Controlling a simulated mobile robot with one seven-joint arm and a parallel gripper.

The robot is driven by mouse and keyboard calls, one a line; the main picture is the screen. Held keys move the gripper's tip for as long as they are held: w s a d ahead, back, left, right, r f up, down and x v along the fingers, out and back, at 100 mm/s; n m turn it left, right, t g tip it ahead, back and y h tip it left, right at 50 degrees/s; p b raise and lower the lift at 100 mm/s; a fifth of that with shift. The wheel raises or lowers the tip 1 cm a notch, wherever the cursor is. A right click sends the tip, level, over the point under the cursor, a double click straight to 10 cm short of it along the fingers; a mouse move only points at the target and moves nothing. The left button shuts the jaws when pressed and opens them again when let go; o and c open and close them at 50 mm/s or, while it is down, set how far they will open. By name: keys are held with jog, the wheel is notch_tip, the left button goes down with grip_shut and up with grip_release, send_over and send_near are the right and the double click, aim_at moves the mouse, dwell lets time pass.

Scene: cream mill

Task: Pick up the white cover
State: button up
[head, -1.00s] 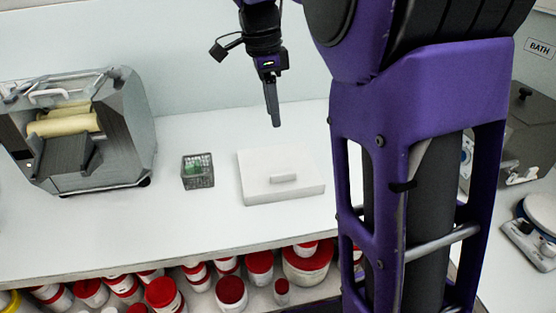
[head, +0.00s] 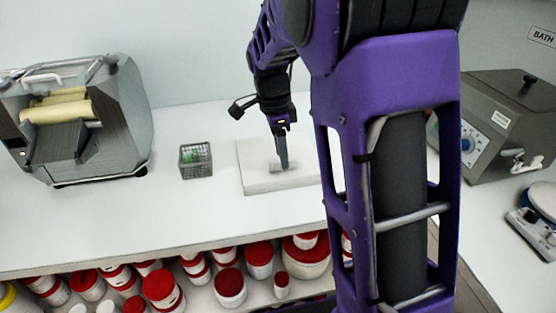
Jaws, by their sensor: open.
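The white cover (head: 258,178) is a flat, square slab with a small raised handle, lying on the white bench right of centre in the head view. My gripper (head: 284,167) points down over the middle of the cover, with its fingertips at the handle. The gripper is seen edge-on, so the gap between the fingers does not show. The fingers hide much of the handle, and my arm hides the right edge of the cover. I cannot tell whether the fingers touch the handle.
A small wire basket with green contents (head: 195,160) stands left of the cover. A mill with cream rollers (head: 75,125) stands further left. Red-lidded tubs (head: 230,287) fill the shelf below. A grey bath (head: 500,125) and a scale (head: 535,215) are at right.

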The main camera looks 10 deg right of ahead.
jog(key=shift+f, duration=0.85)
grip_shut()
